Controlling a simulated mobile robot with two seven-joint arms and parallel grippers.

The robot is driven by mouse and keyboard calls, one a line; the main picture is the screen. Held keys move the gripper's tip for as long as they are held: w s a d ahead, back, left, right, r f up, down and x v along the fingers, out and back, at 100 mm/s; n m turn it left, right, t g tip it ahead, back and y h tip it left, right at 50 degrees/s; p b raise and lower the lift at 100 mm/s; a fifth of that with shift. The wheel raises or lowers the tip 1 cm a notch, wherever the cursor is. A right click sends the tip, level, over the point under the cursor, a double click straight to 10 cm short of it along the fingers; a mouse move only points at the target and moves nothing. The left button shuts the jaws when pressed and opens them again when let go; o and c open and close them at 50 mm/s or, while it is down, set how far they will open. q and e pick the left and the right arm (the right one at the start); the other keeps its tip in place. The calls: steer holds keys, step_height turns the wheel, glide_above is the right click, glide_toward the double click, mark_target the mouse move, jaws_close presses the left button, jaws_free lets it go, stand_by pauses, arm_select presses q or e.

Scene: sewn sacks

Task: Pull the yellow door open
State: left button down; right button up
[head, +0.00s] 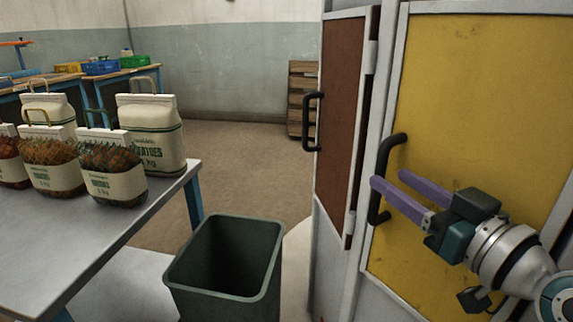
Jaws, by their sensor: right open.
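The yellow door (480,90) fills the right side of the head view, in a pale grey frame, and looks shut. Its black bar handle (384,160) stands upright near the door's left edge. My right gripper (388,180) comes in from the lower right with two purple fingers. The fingers are open, with their tips at the handle's height and very close to it. I cannot tell whether they touch the handle or reach around it. My left gripper is not in view.
A brown door (345,100) with its own black handle (313,120) is left of the yellow one. A dark green bin (225,265) stands on the floor. A grey table (90,235) at left holds several sacks (155,130). Open floor lies behind.

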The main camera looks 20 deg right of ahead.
mark_target(384, 175)
steer(key=w+b, duration=0.1)
steer(key=w, duration=0.5)
steer(key=shift+a, duration=0.15)
steer(key=shift+w+b, duration=0.35)
steer(key=shift+w, duration=0.35)
steer(key=shift+c, duration=0.2)
jaws_close()
stand_by(0.4)
